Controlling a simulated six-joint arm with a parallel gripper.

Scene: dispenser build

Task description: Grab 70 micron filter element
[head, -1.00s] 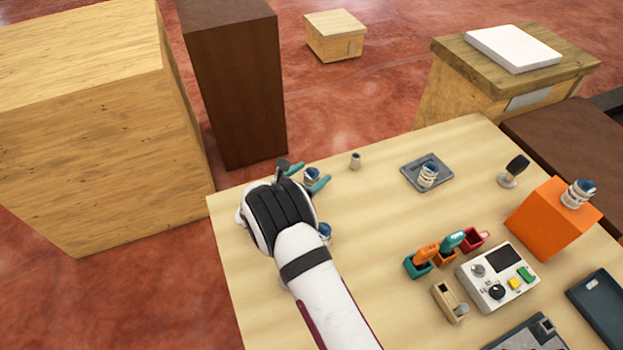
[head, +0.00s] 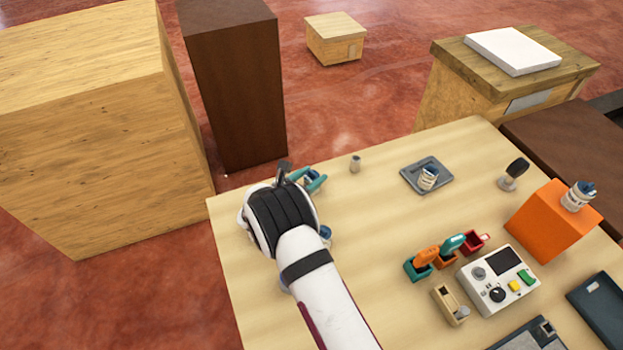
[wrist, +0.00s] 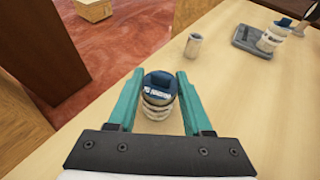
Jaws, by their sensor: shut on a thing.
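A filter element (wrist: 158,100) with a dark blue cap and a white ribbed body stands upright between my teal fingers in the wrist view. White lettering on its cap seems to begin with "70", but it is too small to read surely. My gripper (wrist: 158,78) is shut on it, one finger on each side. In the head view my gripper (head: 311,181) is near the table's far left edge, and the arm hides most of the held element. Another blue-capped piece (head: 325,233) shows partly beside my wrist.
A small grey cylinder (head: 355,163) stands just right of my gripper. A grey tray (head: 410,181) holds another white ribbed piece. An orange block (head: 545,225) carries a blue-capped one. Small colored bins and a white control box (head: 480,287) fill the right side. The table's middle is clear.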

